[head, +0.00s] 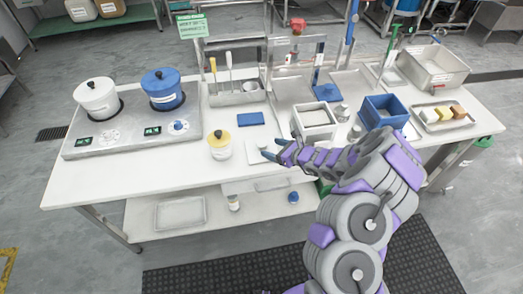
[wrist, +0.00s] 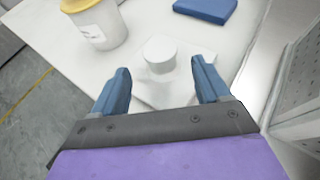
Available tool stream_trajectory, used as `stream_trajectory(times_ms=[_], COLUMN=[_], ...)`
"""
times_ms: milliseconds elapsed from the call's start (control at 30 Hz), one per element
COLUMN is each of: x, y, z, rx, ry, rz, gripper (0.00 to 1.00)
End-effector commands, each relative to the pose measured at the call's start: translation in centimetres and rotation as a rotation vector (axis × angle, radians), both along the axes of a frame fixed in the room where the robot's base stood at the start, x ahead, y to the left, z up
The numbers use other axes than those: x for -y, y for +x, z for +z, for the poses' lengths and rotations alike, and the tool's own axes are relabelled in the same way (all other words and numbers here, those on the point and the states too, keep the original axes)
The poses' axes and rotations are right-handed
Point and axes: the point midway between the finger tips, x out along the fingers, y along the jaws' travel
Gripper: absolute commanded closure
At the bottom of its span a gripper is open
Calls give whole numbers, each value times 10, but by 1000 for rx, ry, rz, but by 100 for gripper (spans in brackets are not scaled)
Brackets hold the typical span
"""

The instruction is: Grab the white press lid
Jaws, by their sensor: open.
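The white press lid appears as a small white round piece (wrist: 160,51) on a pale flat square in the wrist view. In the head view, it is a small pale shape (head: 259,146), hard to make out against the white table. My gripper (wrist: 160,68) is open, with its two blue fingers apart and nothing between them. In the wrist view the lid is just beyond the fingertips, roughly centred between them. In the head view my gripper (head: 275,150) reaches in from the right, low over the table, close to the lid.
A white tub with a yellow lid (head: 220,144) stands left of my gripper. A blue block (head: 250,118) lies behind it. A white square container (head: 314,120) and a blue bin (head: 382,112) stand to the right. The white table (head: 130,175) is clear at the front left.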

Motion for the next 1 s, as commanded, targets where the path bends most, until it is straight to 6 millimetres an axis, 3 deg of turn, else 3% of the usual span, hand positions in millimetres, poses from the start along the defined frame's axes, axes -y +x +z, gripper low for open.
stream_trajectory(times_ms=[333,667,1000], x=[-33,-38,-38], y=[24,29,29], z=[-16,-17,-17], rx=[-1,-1,-1], ry=[-4,-2,-2], rz=[3,-1,0], gripper=[24,24,55])
